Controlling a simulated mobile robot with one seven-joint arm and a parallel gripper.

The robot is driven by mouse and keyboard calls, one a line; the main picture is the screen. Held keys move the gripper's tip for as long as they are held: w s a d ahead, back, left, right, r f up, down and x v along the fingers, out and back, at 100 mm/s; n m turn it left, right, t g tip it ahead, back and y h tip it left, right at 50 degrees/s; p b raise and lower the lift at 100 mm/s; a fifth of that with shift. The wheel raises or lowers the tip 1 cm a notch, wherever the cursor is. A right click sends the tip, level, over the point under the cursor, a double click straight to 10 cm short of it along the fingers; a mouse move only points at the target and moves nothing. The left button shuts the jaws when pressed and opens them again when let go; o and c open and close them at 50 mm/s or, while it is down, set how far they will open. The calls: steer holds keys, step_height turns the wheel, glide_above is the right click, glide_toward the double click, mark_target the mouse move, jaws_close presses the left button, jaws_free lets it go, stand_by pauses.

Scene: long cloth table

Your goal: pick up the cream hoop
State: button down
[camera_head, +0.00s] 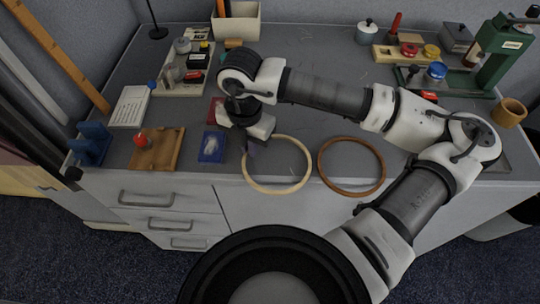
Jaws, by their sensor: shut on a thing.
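The cream hoop (304,150) is a thin pale ring near the front edge of the grey table, its near side reaching over the edge in the picture. My gripper (250,150) is at the hoop's upper left rim and is shut on it. The fingertips are dark and small, so the exact contact is hard to see. I cannot tell whether the hoop is lifted or still touches the table. A brown hoop (352,193) is just to the right, apart from the cream one.
A blue box (211,147) and a wooden board with a red knob (157,150) are left of my gripper. A blue stand (91,143) is at the far left. A green press (492,55) and a wooden cup (509,113) are at the right. Drawers (165,197) are below the table edge.

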steer(key=shift+r, duration=0.1)
steer(key=shift+r+p, duration=0.15)
steer(key=shift+p, duration=0.25)
step_height(320, 180, up, 20)
steer(key=b, duration=0.2)
stand_by(0.7)
